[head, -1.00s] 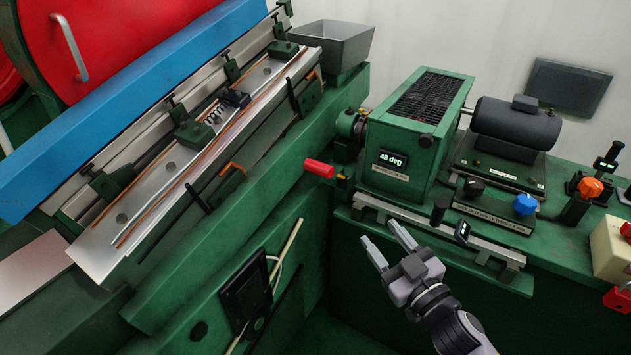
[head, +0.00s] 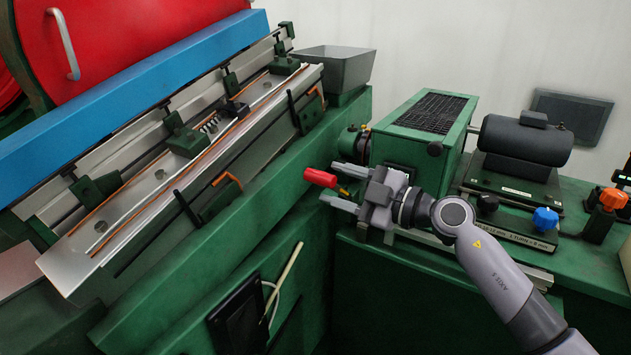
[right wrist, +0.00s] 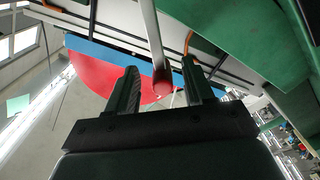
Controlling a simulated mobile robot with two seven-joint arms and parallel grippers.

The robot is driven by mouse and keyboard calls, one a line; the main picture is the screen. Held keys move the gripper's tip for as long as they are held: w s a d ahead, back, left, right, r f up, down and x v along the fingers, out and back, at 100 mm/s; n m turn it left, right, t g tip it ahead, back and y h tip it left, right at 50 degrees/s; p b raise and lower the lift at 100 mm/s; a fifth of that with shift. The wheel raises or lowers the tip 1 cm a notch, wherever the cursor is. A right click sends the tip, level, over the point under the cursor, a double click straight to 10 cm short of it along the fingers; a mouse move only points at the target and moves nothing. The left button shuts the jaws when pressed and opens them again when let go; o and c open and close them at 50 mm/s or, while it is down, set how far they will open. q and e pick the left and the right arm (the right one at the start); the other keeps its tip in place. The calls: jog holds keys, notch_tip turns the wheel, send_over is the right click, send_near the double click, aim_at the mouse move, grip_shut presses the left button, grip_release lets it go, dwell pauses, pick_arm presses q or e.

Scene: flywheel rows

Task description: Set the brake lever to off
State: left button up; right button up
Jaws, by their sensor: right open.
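A red-handled lever (head: 320,177) sticks out to the left from beside the green machine housing (head: 400,150), with a yellow piece behind the handle. I cannot tell from the pictures whether it is the brake lever. My right gripper (head: 328,183) is open, its two fingers pointing left, one above and one below the red handle in the head view. In the right wrist view the red handle (right wrist: 162,88) shows between the open fingers (right wrist: 160,75), with a clear gap on the left. My arm and gripper hide the housing's lower front. My left gripper is not in view.
A green machine with a sloped metal rail (head: 180,165) and blue beam (head: 130,95) stands on the left. A black motor (head: 525,138), blue knob (head: 545,218) and orange-knobbed lever (head: 612,199) are on the right. A dark gap separates the two green bodies.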

aim_at(315, 177)
jog(key=shift+b+x, duration=0.5)
jog(key=shift+x, duration=2.15)
grip_shut()
